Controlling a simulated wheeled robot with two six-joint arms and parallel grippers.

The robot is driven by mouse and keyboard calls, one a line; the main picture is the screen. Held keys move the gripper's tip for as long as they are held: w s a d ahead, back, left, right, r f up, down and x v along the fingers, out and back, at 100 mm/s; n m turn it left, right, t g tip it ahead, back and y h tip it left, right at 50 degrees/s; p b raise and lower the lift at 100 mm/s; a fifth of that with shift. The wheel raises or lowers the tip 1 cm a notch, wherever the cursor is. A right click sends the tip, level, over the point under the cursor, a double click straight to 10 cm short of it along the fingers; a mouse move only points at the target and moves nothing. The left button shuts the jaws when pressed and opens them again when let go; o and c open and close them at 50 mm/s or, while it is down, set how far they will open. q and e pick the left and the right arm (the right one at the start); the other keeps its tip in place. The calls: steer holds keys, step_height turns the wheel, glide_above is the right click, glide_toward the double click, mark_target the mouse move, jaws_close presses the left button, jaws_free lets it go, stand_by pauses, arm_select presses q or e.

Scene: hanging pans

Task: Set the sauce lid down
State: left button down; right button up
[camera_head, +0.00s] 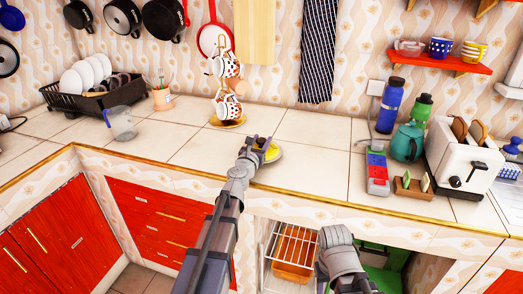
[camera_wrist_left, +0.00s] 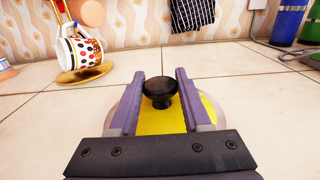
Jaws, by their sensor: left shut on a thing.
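The sauce lid (camera_wrist_left: 160,119) is a round yellow lid with a pale rim and a black knob (camera_wrist_left: 160,90). In the head view the lid (camera_head: 273,153) shows as a yellow and white disc at the counter's front middle. My left gripper (camera_head: 262,144) is over it. In the left wrist view my left gripper (camera_wrist_left: 162,78) has its two purple fingers on either side of the knob, shut on it. The lid looks level, on or just above the counter; I cannot tell which.
The tiled counter (camera_head: 312,153) is clear around the lid. A mug stand (camera_head: 227,123) with spotted mugs is behind left. A clear jug (camera_head: 120,123) stands farther left. Bottles, a teal teapot (camera_head: 407,142) and a white toaster (camera_head: 465,155) crowd the right.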

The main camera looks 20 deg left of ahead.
arm_select(q)
steer(key=shift+f, duration=0.75)
steer(key=shift+b, duration=0.3)
steer(key=shift+f, duration=0.2)
steer(key=shift+c, duration=1.8)
jaws_free()
steer(key=shift+r, duration=0.1)
steer(key=shift+r, duration=0.15)
steer(key=s, duration=1.2)
steer(key=shift+a, duration=0.2)
